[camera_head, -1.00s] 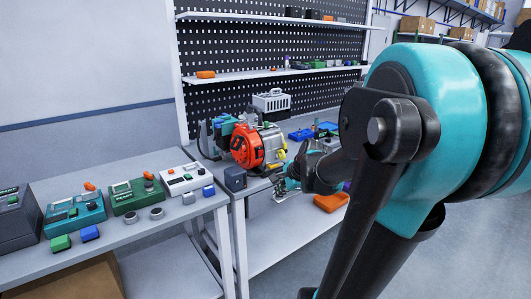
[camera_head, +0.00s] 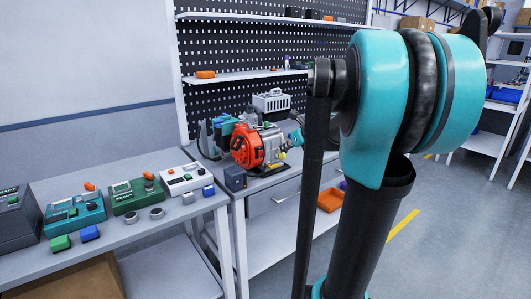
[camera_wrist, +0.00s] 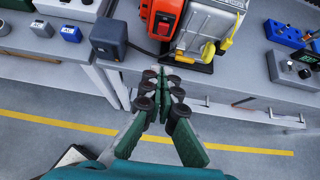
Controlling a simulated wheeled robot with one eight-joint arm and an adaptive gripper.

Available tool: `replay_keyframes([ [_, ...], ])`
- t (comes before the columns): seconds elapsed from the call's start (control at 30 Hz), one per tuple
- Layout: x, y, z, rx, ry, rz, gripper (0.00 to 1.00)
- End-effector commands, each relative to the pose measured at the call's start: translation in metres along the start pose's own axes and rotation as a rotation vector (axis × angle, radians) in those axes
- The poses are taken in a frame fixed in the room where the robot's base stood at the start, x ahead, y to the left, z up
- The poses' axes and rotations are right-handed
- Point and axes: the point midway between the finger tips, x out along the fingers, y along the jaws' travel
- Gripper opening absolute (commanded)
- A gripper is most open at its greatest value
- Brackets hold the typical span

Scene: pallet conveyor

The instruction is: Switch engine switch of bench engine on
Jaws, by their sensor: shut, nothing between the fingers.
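The bench engine (camera_head: 250,146), with an orange-red cover and a grey metal body, stands on the workbench in the head view. It also shows at the top of the wrist view (camera_wrist: 200,24). A small dark switch-like part (camera_wrist: 165,23) is on its orange face in the wrist view; its on or off position is too small to tell. My gripper (camera_wrist: 166,77) is shut and empty, with its fingertips just short of the bench's front edge and apart from the engine. In the head view my arm hides most of the gripper.
A dark box (camera_wrist: 108,38) stands left of the engine near the bench edge. A blue device (camera_wrist: 285,34) is to its right. Control boxes (camera_head: 75,212) line the left table. An orange bin (camera_head: 330,199) sits on the lower shelf. Floor in front is clear.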

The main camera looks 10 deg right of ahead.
Motion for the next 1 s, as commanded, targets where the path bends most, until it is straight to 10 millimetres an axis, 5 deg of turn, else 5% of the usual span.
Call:
replay_keyframes([
  [0.27,0.014,0.0,0.0,-0.003,0.0,0.001,0.0],
  [0.8,0.104,0.001,0.0,-0.004,0.0,0.001,0.0],
  [1.0,0.121,0.001,0.021,-0.005,0.0,0.001,0.0],
])
